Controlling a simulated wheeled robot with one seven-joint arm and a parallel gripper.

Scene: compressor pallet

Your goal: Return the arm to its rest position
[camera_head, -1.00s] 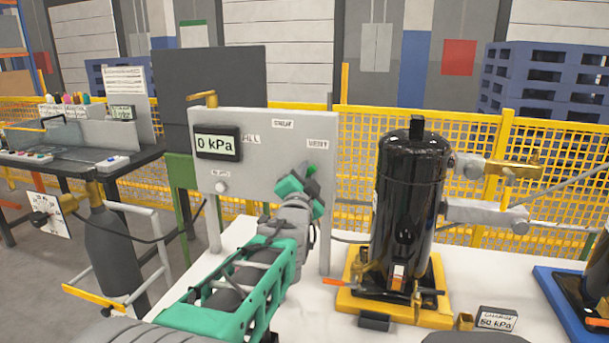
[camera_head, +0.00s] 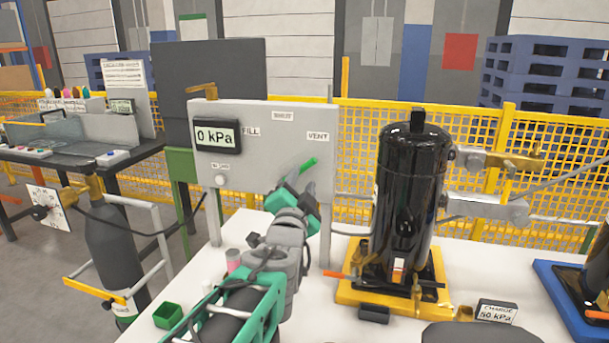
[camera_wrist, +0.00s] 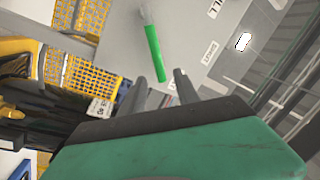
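My arm reaches up from the bottom of the head view, with my green and grey gripper (camera_head: 304,183) in front of the grey panel (camera_head: 262,170). In the wrist view, its two dark fingers (camera_wrist: 161,87) stand apart with a gap between them, and I see nothing held. A green lever (camera_head: 308,164) on the panel, below the VENT label, is just past the fingers. It also shows in the wrist view (camera_wrist: 153,52), its lower end near the gap; whether it touches a finger I cannot tell.
A black compressor (camera_head: 408,195) stands on a yellow pallet (camera_head: 365,297) right of my arm. The panel display (camera_head: 217,135) reads 0 kPa. A green box (camera_head: 168,316) and a pink-topped cup (camera_head: 233,260) stand left of my arm. A gas cylinder (camera_head: 116,255) stands at the left.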

